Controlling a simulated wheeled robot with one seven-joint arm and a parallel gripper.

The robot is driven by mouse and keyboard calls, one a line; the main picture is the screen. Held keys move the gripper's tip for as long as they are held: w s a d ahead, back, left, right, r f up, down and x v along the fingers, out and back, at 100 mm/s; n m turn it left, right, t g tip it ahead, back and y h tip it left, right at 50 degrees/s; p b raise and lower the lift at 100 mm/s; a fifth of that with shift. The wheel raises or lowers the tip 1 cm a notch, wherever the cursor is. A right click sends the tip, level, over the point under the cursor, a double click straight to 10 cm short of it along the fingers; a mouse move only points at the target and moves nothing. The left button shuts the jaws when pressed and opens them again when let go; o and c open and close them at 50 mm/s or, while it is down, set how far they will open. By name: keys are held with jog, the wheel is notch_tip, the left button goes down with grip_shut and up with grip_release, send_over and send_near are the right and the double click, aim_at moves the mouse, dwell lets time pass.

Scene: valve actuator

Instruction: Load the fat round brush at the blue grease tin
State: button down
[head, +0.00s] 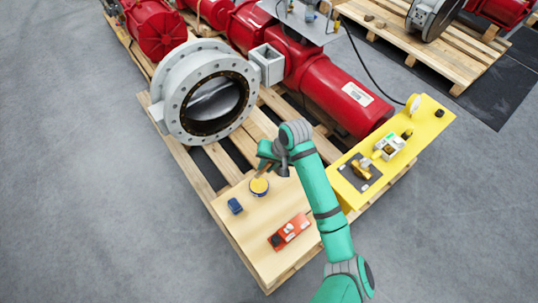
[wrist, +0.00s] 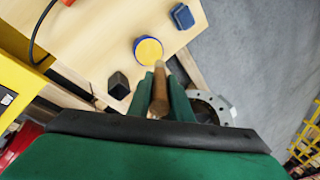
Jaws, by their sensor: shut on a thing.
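The blue grease tin (head: 259,187) stands on the light wooden board, with yellow showing in its round top. It also shows in the wrist view (wrist: 148,51). My gripper (head: 266,165) is over the far part of the board, close to the tin. In the wrist view, my gripper (wrist: 160,85) is shut on the fat round brush (wrist: 158,98), a brown wooden cylinder with a paler end. The pale end points at the tin's rim and overlaps it in the picture. I cannot tell whether it touches the grease.
A small blue item (head: 235,206) lies left of the tin. A red tray (head: 290,232) with small parts sits nearer on the board. A dark block (wrist: 118,86) shows in the wrist view. The yellow bench (head: 350,205) is at right; a large grey valve (head: 203,92) stands behind.

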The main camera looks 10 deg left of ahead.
jog(key=shift+w+f, duration=0.15)
jog(key=shift+f, duration=0.05)
notch_tip(320, 180, down, 6)
jog(key=shift+r, duration=0.25)
dwell(0.3)
jog(key=shift+d, duration=0.1)
jog(key=shift+s, duration=0.2)
jog(key=shift+f, duration=0.7)
dwell(1.7)
